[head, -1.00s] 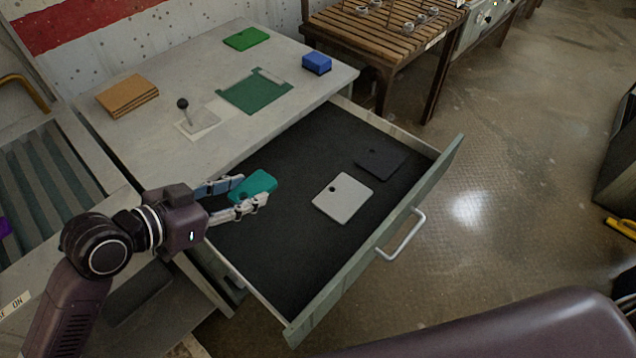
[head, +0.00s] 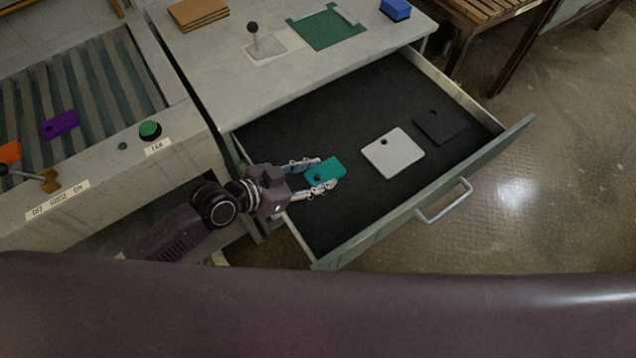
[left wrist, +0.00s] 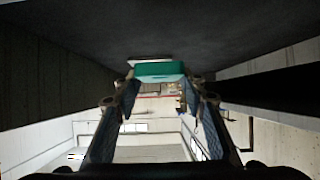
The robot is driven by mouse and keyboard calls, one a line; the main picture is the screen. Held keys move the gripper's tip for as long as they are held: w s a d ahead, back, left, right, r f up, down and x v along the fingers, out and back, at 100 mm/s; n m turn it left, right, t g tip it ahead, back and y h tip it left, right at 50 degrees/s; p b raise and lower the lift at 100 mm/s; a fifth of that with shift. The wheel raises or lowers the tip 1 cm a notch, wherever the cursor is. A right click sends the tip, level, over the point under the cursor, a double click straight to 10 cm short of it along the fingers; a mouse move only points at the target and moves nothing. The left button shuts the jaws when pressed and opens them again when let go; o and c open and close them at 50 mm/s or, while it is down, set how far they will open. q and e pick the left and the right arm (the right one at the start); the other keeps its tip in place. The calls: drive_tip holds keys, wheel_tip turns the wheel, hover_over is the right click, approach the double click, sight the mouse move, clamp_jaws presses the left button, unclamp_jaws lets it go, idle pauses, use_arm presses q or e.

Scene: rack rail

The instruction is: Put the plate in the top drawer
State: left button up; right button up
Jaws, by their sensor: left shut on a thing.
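My left gripper (head: 326,173) is shut on a teal plate (head: 322,171), a thin slab with a small hole. It holds the plate over the left part of the open drawer (head: 400,215). In the left wrist view the teal plate (left wrist: 160,69) sits between the fingertips, with the dark drawer floor (left wrist: 200,30) near it; I cannot tell if they touch. A white plate (head: 393,154) and a black plate (head: 440,125) lie in the drawer, to the right of the held one. My right gripper is not in view.
The worktop (head: 215,70) above the drawer holds brown slabs (head: 198,13), a black-knobbed lever (head: 253,38), a green frame (head: 327,28) and a blue block (head: 396,9). A roller conveyor (head: 90,85) with a green button (head: 150,130) stands left.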

use_arm(q)
wheel_tip(320, 180, down, 5)
drive_tip(key=shift+b, duration=0.4)
drive_tip(key=shift+f, duration=0.15)
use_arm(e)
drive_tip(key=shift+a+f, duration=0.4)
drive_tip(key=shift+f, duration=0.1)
use_arm(q)
drive_tip(key=shift+f+b, duration=0.3)
drive_tip(key=shift+b, duration=0.05)
drive_tip(key=o, duration=1.3)
drive_tip(key=shift+f, duration=0.15)
drive_tip(key=shift+s, duration=0.1)
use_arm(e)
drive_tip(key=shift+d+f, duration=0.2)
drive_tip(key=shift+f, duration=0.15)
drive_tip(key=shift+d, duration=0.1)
